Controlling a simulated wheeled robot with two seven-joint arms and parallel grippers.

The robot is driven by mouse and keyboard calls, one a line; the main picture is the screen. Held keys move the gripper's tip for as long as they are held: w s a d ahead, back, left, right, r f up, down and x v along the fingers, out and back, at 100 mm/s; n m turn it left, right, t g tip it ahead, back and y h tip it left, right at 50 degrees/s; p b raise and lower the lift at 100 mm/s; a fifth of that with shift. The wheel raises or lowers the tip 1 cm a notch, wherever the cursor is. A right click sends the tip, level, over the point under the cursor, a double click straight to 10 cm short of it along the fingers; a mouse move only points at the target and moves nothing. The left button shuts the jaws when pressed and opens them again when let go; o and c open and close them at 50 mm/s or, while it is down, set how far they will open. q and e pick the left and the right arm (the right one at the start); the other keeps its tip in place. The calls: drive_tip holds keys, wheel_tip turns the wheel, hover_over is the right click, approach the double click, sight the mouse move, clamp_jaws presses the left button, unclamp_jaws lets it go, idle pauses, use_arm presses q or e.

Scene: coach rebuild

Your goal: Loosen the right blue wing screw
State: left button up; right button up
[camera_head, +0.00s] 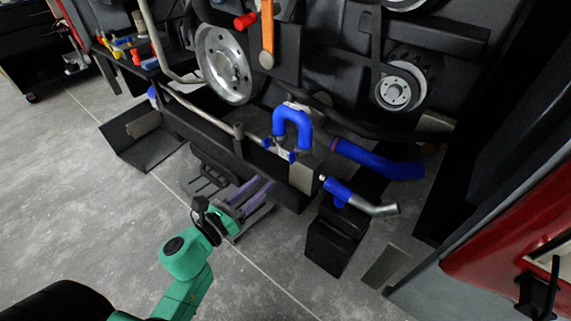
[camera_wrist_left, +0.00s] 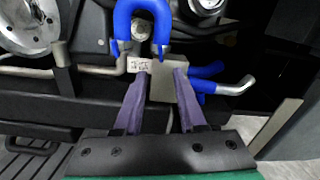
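The right blue wing screw (camera_head: 291,156) is a small blue piece below the right end of the blue U-shaped hose (camera_head: 293,121). It shows in the left wrist view (camera_wrist_left: 163,50) beyond and above the fingertips. The left blue wing screw (camera_head: 267,142) sits below the hose's other end, and also shows in the left wrist view (camera_wrist_left: 115,48). My left gripper (camera_head: 266,184) has purple fingers and is in front of and below the screws. In the left wrist view (camera_wrist_left: 162,74) its fingers are apart, with nothing between them. My right gripper is in neither view.
A dark beam (camera_head: 205,124) runs under the hose, with a pale plate (camera_head: 301,178) at its right end. Blue pipes (camera_head: 375,162) stick out at the right. A large metal pulley (camera_head: 225,64) is at upper left. The grey floor (camera_head: 90,220) at left is clear.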

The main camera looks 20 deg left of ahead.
sight(293, 157)
use_arm(q)
drive_tip(key=p+x, duration=0.1)
drive_tip(key=x, duration=0.9)
drive_tip(key=shift+w+d, duration=0.15)
drive_tip(key=shift+w, duration=0.2)
clamp_jaws()
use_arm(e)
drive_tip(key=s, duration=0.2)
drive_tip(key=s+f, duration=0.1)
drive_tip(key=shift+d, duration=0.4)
